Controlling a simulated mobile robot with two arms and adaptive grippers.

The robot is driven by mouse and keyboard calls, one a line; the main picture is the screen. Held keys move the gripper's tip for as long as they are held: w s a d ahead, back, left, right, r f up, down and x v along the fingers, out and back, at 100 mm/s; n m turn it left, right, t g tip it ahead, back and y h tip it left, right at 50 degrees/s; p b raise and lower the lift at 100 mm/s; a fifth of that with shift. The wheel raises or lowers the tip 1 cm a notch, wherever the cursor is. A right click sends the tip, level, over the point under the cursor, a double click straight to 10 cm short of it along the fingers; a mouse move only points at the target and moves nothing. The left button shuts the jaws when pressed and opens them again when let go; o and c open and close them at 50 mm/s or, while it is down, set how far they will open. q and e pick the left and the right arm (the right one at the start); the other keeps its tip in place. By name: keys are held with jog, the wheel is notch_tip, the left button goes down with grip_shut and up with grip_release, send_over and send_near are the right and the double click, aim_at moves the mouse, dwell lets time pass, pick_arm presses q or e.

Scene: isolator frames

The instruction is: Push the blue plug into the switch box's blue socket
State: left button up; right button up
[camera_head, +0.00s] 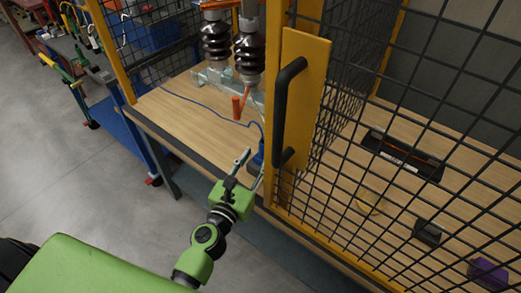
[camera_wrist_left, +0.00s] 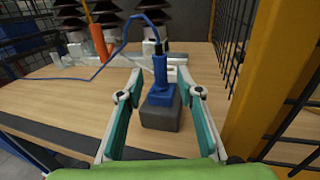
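My left gripper (camera_head: 254,166) reaches in at the front edge of the bench, beside the yellow door post. In the left wrist view its two fingers (camera_wrist_left: 160,82) are spread open, apart from anything. Between and beyond them stands the grey switch box (camera_wrist_left: 160,118) with the blue socket (camera_wrist_left: 161,95) on top. The blue plug (camera_wrist_left: 158,70), with a blue cable rising from it, stands upright at the socket; how deep it sits I cannot tell. In the head view the blue piece (camera_head: 258,156) is partly hidden by the post. My right gripper is not in view.
The yellow door post with a black handle (camera_head: 287,110) and mesh panels stand close on the right. Brown ribbed insulators (camera_head: 249,55) and an orange piece (camera_head: 237,106) are behind on the wooden bench (camera_head: 190,110). The blue cable (camera_head: 210,112) crosses the bench.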

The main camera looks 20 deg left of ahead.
pick_arm(q)
jog(key=shift+s+a, duration=0.1)
jog(key=shift+s, duration=0.95)
